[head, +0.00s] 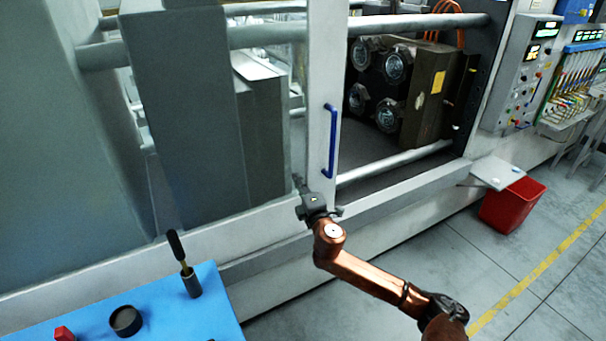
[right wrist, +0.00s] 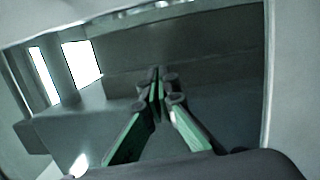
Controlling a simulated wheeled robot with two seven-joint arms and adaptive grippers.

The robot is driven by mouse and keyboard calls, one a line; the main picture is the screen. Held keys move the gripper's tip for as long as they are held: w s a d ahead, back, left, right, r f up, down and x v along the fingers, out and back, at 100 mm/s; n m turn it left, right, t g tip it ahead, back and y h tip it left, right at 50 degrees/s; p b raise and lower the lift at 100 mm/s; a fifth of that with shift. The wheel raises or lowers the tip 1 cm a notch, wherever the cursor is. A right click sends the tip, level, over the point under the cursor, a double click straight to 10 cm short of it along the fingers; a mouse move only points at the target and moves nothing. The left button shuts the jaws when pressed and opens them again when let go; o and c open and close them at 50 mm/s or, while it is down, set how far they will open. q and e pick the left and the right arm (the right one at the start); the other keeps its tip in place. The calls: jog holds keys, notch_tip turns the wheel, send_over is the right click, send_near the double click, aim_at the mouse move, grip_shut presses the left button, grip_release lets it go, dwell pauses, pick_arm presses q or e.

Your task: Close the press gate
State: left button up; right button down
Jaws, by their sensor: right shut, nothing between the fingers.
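The press gate (head: 320,70) is a pale upright frame with a blue bar handle (head: 331,140) on its front. To the right of its post the press stands open, with the dark mould block showing. My right gripper (head: 298,183) is at the lower left of the handle, beside the gate's post, and is not around the handle. Its fingers point up into the press side. In the right wrist view the gripper (right wrist: 158,88) has its green-padded fingers meeting at the tips, with nothing between them. Whether it touches the gate cannot be told. My left gripper is out of view.
The mould block (head: 425,95) sits inside the press behind round tie bars (head: 400,158). A blue table (head: 150,300) with a black-handled tool (head: 180,258) is at lower left. A red bin (head: 511,205) stands right on clear floor. Control panels (head: 525,70) are at upper right.

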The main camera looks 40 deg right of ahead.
aim_at(304, 161)
jog(key=shift+m+g+h, duration=0.7)
jog(key=shift+m+h, duration=0.1)
jog(key=shift+m, duration=0.1)
jog(key=w+d+f, duration=0.1)
jog(key=w+d, duration=0.1)
jog(key=w, duration=0.1)
jog(key=w+d+f+b, duration=0.1)
jog(key=w+d, duration=0.1)
jog(key=w, duration=0.1)
jog(key=w+d+f+b, duration=0.1)
jog(key=w+d, duration=0.1)
jog(key=w, duration=0.1)
jog(key=shift+w+d, duration=0.1)
jog(key=shift+d, duration=0.2)
jog(key=d, duration=0.3)
jog(key=shift+s+d+b, duration=0.3)
jog(key=shift+d+b, duration=0.1)
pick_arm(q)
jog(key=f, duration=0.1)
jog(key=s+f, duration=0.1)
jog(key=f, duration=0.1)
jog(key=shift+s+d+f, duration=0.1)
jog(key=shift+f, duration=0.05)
pick_arm(e)
jog(key=shift+r, duration=0.1)
jog(key=shift+d, duration=0.1)
